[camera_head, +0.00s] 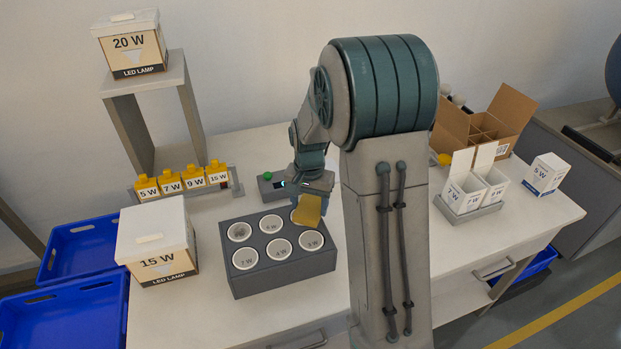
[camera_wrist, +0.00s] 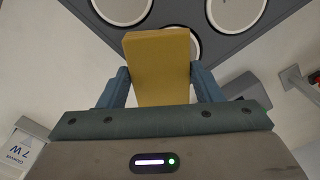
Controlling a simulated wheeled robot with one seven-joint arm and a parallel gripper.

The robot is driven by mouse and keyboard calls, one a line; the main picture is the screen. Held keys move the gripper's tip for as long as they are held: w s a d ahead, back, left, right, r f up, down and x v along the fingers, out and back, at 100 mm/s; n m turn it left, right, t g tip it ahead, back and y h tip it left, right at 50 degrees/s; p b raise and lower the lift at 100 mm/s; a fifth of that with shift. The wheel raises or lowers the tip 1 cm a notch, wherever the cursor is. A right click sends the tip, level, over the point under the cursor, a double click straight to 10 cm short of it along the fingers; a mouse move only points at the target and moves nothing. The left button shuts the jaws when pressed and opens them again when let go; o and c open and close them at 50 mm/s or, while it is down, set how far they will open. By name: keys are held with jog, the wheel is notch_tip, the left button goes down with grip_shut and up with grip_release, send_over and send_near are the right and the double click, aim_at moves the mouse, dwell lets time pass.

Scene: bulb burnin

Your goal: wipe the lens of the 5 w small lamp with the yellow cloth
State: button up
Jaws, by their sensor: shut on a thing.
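My gripper (camera_head: 311,190) is shut on the yellow cloth (camera_head: 307,210), a thick flat pad held over the back right of the grey block (camera_head: 285,283). The wrist view also shows the cloth (camera_wrist: 158,65) between the blue fingers of my gripper (camera_wrist: 161,84). Several round white lamp faces sit in the block in two rows. The back right lamp (camera_wrist: 195,43) is mostly hidden behind the cloth; its label cannot be read, nor whether the cloth touches it. The front right lamp (camera_head: 311,240) has a small label that looks like 5 W, but it is unclear.
A 15 W box (camera_head: 157,245) stands left of the block. Yellow labelled pieces (camera_head: 170,181) stand in a rack behind. A 20 W box (camera_head: 131,45) sits on a grey stand. White cartons (camera_head: 466,191) and an open cardboard box (camera_head: 510,108) are at right. Blue bins (camera_head: 70,315) lie left.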

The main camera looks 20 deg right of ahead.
aim_at(309, 207)
notch_tip(309, 207, up, 3)
jog(key=shift+w+f, duration=0.1)
jog(key=shift+f, duration=0.1)
jog(key=shift+a+r+p, duration=0.1)
jog(key=shift+r+p, duration=0.15)
jog(key=shift+p, duration=0.25)
jog(key=shift+r+p, duration=1.7)
jog(key=shift+r, duration=0.75)
